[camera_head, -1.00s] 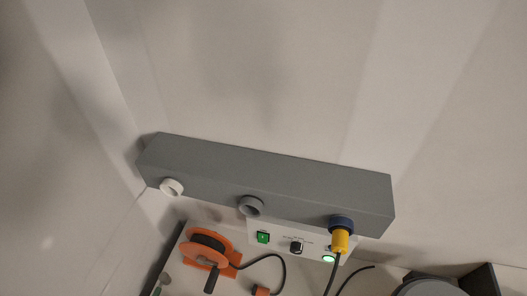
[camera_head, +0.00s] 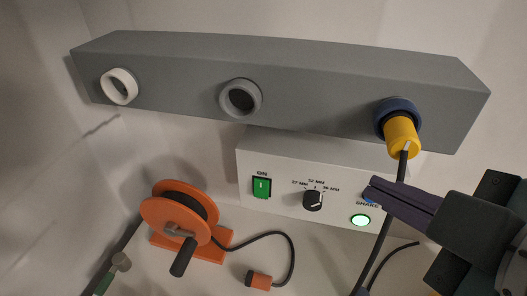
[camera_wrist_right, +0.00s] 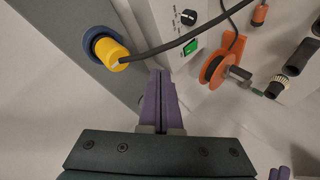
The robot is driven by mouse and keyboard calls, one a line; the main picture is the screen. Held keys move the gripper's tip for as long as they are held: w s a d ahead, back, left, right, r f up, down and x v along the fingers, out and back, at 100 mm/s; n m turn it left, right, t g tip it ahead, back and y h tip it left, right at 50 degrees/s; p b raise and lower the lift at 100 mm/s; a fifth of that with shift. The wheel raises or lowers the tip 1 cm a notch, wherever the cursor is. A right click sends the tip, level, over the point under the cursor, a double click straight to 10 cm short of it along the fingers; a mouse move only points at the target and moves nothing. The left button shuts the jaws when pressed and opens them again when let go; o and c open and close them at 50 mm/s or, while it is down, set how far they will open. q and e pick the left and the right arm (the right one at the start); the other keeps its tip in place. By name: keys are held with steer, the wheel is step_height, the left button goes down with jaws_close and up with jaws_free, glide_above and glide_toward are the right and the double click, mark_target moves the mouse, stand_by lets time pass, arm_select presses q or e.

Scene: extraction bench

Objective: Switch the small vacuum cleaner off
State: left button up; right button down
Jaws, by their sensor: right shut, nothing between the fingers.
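A white control box (camera_head: 290,170) sits below a grey beam. The switch also shows in the wrist view (camera_wrist_right: 191,47). I cannot make out which part is the small vacuum cleaner. My right gripper (camera_head: 372,190) has purple fingers, shut and empty. The fingers also show in the wrist view (camera_wrist_right: 159,88).
The grey beam (camera_head: 300,90) has a white port (camera_head: 119,86), a grey port (camera_head: 240,98) and a blue port (camera_head: 397,112) holding a yellow plug (camera_head: 402,138). The plug's black cable hangs past the box. An orange cable reel (camera_head: 165,212) stands at left.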

steer(key=a+f+n+t+y+b, duration=0.1)
steer(key=a+f+n+y+b, duration=0.2)
steer(key=f+b, duration=0.6)
steer(key=w+a+f+n+t+y+b, duration=0.1)
steer(key=a+f+n+y+b, duration=0.2)
steer(key=f+n+b, duration=0.3)
step_height(320, 180, down, 3)
steer(key=a+b, duration=0.1)
steer(key=b, duration=0.5)
steer(key=shift+w+n+t, duration=0.25)
steer(key=shift+n+t, duration=0.15)
steer(key=shift+a, duration=0.1)
steer(key=shift+w, duration=0.1)
steer(key=b, duration=0.2)
glide_toward(254, 194)
steer(key=w+a, duration=0.2)
steer(key=a, duration=0.2)
steer(key=shift+w+d+f+b, duration=0.15)
steer(key=shift+w+d, duration=0.15)
steer(key=shift+w, duration=0.45)
steer(key=shift+w+d+f+b, duration=0.15)
steer(key=shift+w+d, duration=0.1)
steer(key=shift+w, duration=0.45)
